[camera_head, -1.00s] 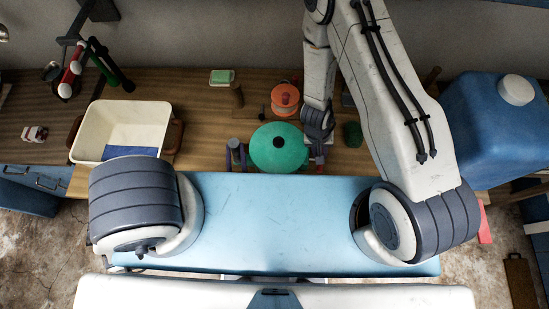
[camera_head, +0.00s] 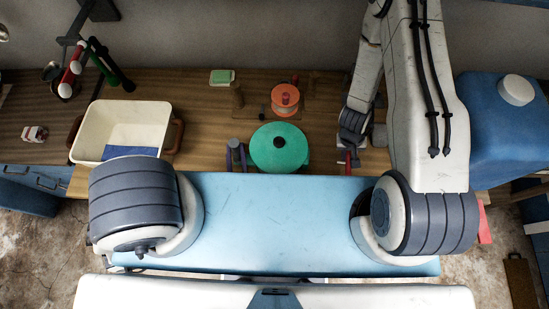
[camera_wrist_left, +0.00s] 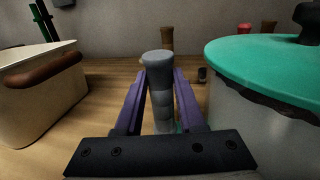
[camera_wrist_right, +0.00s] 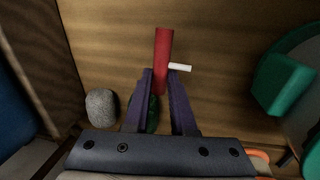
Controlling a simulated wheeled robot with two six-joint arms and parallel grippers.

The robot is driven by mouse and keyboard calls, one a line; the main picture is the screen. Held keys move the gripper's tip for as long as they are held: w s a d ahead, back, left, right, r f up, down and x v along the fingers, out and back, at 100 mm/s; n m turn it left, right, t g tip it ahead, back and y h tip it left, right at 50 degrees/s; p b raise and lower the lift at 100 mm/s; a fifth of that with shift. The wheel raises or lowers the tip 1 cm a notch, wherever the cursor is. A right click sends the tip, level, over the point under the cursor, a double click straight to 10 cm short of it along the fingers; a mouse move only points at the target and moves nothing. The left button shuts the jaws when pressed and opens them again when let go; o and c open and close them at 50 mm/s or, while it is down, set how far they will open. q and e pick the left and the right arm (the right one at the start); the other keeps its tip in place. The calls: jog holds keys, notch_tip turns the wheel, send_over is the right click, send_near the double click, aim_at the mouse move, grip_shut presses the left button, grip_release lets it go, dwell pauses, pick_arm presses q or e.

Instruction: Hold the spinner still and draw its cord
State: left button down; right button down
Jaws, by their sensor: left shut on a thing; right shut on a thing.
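The spinner (camera_head: 279,148) has a round green lid with a dark knob and stands at the worktop's front edge. In the left wrist view its lid (camera_wrist_left: 265,62) and pale bowl are at the right. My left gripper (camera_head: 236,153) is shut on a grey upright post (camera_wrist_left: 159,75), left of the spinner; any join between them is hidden. My right gripper (camera_wrist_right: 159,85) is shut on a red handle (camera_wrist_right: 163,55), right of the spinner and apart from it. A short white piece (camera_wrist_right: 180,67) sticks out from the handle; I cannot trace a cord to the spinner.
A cream basin (camera_head: 125,125) with brown handles stands left. An orange spool (camera_head: 285,98), a wooden post (camera_head: 237,96) and a green-topped dish (camera_head: 222,77) are behind the spinner. A large blue container (camera_head: 512,120) stands right. A grey stone (camera_wrist_right: 101,107) lies near my right gripper.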

jog(key=shift+w+a, duration=0.2)
jog(key=shift+a, duration=2.1)
jog(key=shift+w+a, duration=0.2)
jog(key=shift+a, duration=2.1)
jog(key=shift+s+d, duration=0.2)
jog(key=shift+d, duration=2.1)
jog(key=shift+s+d, duration=0.15)
jog(key=shift+d, duration=2.15)
jog(key=shift+a, duration=0.1)
jog(key=a, duration=0.9)
jog(key=shift+w, duration=0.35)
jog(key=c, duration=0.7)
grip_release()
jog(key=shift+r, duration=3.5)
